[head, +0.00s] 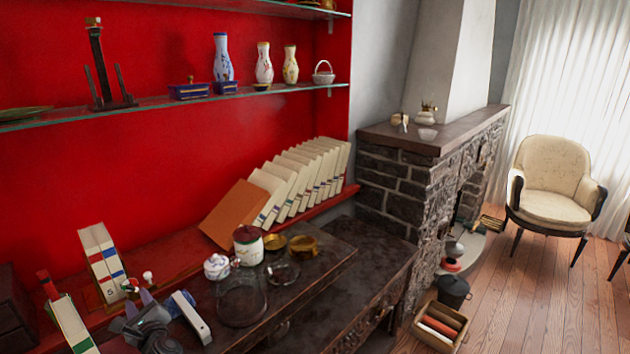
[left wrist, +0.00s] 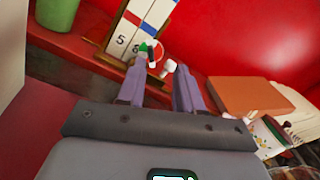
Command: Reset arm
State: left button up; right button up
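My left gripper (head: 142,298) is at the lower left of the head view, above the dark wooden cabinet and in front of the red shelf. In the left wrist view its two purple fingers (left wrist: 158,80) stand apart with a gap between them. Nothing is held there. Small red, green and white figures (left wrist: 152,52) appear just beyond the fingertips; whether they touch the fingers cannot be told. Upright books (head: 102,262) stand behind the gripper. My right gripper is not in either view.
A small white teapot (head: 217,266), a lidded jar (head: 248,246) and glassware (head: 241,302) crowd the cabinet to the right. An orange book (head: 236,214) leans against a row of books (head: 305,178). A glass shelf (head: 160,103) runs above. Open floor (head: 535,300) lies far right.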

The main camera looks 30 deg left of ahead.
pick_arm(q)
jog(key=w+d+r+m+t+h+p, duration=0.1)
jog(key=d+r+m+t+h, duration=0.15)
jog(key=m, duration=0.75)
jog(key=w+d+r+m+t+h, duration=0.1)
jog(key=d+r+m+t+h, duration=0.15)
jog(key=m, duration=0.65)
jog(key=s+d+f+m+h+p, duration=0.1)
jog(key=d+f+m+h, duration=0.3)
jog(key=d+m, duration=0.55)
jog(key=s+d+f+m+h, duration=0.1)
jog(key=d+f+m+h, duration=0.2)
jog(key=d+m, duration=0.65)
jog(key=s+d+f+m+g+h+p, duration=0.1)
jog(key=s+d+f+m+g+h, duration=0.25)
jog(key=s+d+f+m, duration=0.45)
jog(key=s+d+f+m+g+h, duration=0.25)
jog(key=s+d+m+g, duration=0.25)
jog(key=s+d+m, duration=0.7)
notch_tip(320, 180, up, 38)
jog(key=n+y+p, duration=0.1)
jog(key=p, duration=3.7)
jog(key=shift+f, duration=0.2)
